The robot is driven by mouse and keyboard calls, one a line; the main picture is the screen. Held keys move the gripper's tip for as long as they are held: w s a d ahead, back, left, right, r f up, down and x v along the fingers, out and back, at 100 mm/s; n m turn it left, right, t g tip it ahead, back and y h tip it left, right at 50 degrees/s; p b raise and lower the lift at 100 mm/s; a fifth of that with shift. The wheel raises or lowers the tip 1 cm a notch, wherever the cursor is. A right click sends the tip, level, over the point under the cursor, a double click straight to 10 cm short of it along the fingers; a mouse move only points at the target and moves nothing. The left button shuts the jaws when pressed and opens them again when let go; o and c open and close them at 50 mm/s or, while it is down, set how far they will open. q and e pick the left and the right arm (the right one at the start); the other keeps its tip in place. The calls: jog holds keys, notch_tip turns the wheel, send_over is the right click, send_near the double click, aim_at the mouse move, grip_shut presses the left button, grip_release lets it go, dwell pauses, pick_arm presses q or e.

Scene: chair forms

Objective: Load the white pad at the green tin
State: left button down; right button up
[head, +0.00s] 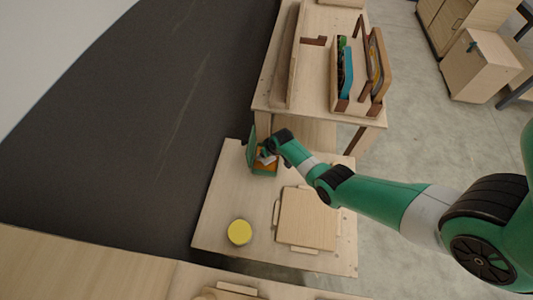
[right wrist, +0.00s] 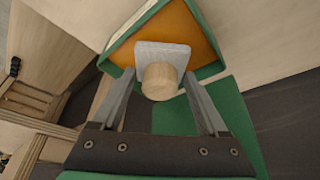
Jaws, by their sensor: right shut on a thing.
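The green tin (head: 263,172) stands open on the low wooden table in the head view, its green lid (head: 251,140) raised at the back. In the right wrist view I see the tin's green rim (right wrist: 127,33) and its orange inside (right wrist: 190,28). The white pad (right wrist: 150,50) is a small square with a round wooden knob (right wrist: 160,82). My right gripper (right wrist: 158,82) is shut on the white pad, with one finger at each side of the knob. The pad is over the orange inside; I cannot tell if it touches. My left gripper is not in view.
On the same low table (head: 212,225) are a yellow round thing (head: 239,232) and a square wooden board (head: 307,217). A higher table (head: 310,35) behind holds a wooden rack (head: 343,104) with coloured panels.

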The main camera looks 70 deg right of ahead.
jog(key=shift+f+b, duration=0.4)
jog(key=shift+f, duration=0.1)
dwell(1.1)
notch_tip(320, 180, up, 7)
jog(key=p, duration=0.7)
jog(key=shift+r, duration=0.2)
jog(key=shift+f, duration=0.1)
